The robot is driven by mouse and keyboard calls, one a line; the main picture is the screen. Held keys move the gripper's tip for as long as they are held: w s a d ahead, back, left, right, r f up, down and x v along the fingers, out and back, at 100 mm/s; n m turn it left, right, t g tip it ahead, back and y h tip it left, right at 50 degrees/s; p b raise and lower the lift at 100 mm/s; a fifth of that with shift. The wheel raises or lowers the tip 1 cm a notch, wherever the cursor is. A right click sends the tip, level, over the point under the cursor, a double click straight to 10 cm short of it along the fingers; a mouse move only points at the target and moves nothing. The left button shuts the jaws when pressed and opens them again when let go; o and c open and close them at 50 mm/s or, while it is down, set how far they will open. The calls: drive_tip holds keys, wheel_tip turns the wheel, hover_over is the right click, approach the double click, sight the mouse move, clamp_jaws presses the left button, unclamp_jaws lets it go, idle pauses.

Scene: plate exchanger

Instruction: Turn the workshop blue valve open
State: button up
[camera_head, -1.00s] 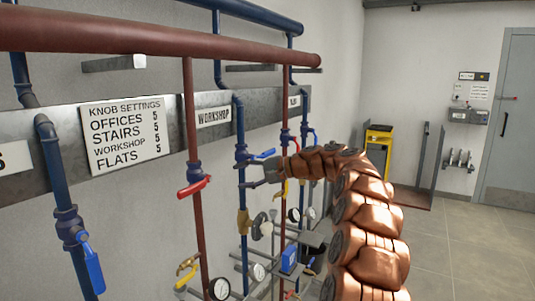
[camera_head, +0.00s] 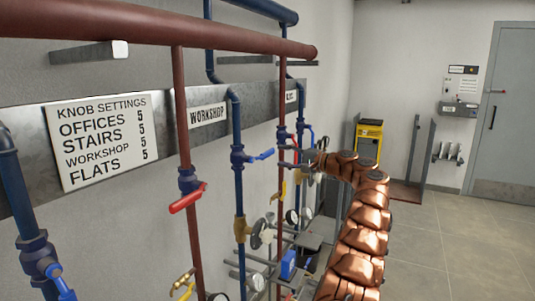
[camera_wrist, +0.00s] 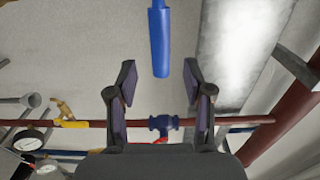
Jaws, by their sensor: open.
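The workshop blue valve (camera_head: 239,155) sits on the blue pipe below the WORKSHOP sign in the head view. Its blue handle (camera_head: 264,154) sticks out sideways to the right, across the pipe. In the wrist view, a blue handle (camera_wrist: 160,40), seemingly this one, enters from the top, its end between my fingers.
A red pipe (camera_head: 185,120) with a red-handled valve (camera_head: 188,197) stands to the left. Another red pipe (camera_head: 282,110) is close behind my gripper, with a yellow handle (camera_head: 280,189). Gauges and fittings crowd below. Open floor (camera_head: 430,240) lies to the right.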

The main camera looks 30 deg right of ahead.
sight(270, 154)
drive_tip(key=p+x, duration=0.1)
drive_tip(key=x, duration=0.4)
drive_tip(key=shift+w+a+r+p, duration=0.1)
drive_tip(key=shift+w+a+p, duration=0.15)
drive_tip(key=shift+p, duration=0.1)
drive_tip(key=shift+w+a, duration=0.15)
drive_tip(key=shift+w, duration=0.2)
clamp_jaws()
